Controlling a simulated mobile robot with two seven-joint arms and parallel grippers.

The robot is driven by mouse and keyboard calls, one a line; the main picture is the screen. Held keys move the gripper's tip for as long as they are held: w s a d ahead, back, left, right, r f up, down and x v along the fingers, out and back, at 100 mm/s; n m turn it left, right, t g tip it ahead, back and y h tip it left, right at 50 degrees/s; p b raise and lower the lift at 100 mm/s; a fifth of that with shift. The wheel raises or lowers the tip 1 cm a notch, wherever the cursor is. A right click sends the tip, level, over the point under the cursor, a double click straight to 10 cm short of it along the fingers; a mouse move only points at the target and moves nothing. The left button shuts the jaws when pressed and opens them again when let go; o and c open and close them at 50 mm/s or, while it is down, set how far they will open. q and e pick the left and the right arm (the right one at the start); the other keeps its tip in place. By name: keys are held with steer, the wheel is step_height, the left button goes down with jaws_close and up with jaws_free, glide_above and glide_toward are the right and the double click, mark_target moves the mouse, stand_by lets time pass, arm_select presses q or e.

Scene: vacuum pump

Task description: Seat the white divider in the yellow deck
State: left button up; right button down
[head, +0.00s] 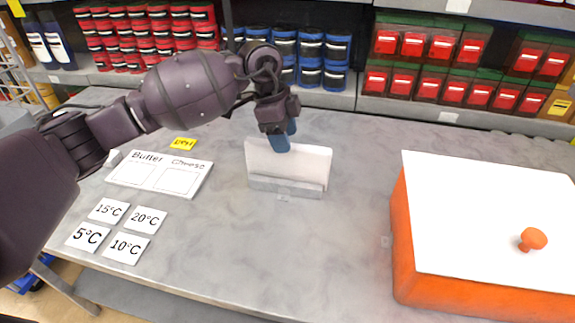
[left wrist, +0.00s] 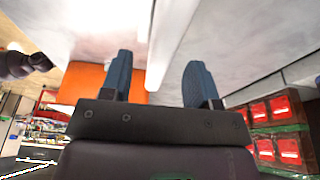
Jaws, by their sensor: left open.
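The white divider (head: 305,163) is a thin upright panel standing in a pale grey slotted holder (head: 290,188) on the grey table. My left gripper (head: 280,143), with blue fingers, points down at the divider's top edge, left of its middle. In the left wrist view my left gripper (left wrist: 158,80) is open, and a white panel (left wrist: 172,40), apparently the divider, shows between its fingers. I cannot tell whether either finger touches it. No yellow deck can be made out. My right gripper is not seen.
A large orange box (head: 402,245) with a white lid (head: 470,200) and an orange knob (head: 533,239) stands at the right. A butter and cheese card (head: 160,173), several temperature cards (head: 124,248) and a small yellow label (head: 183,143) lie at the left. Stocked shelves (head: 340,99) stand behind.

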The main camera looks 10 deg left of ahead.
mark_target(287, 166)
arm_select(q)
steer(key=shift+b+x, duration=0.3)
steer(key=shift+x, duration=2.2)
steer(key=shift+w+a, duration=0.1)
jaws_close()
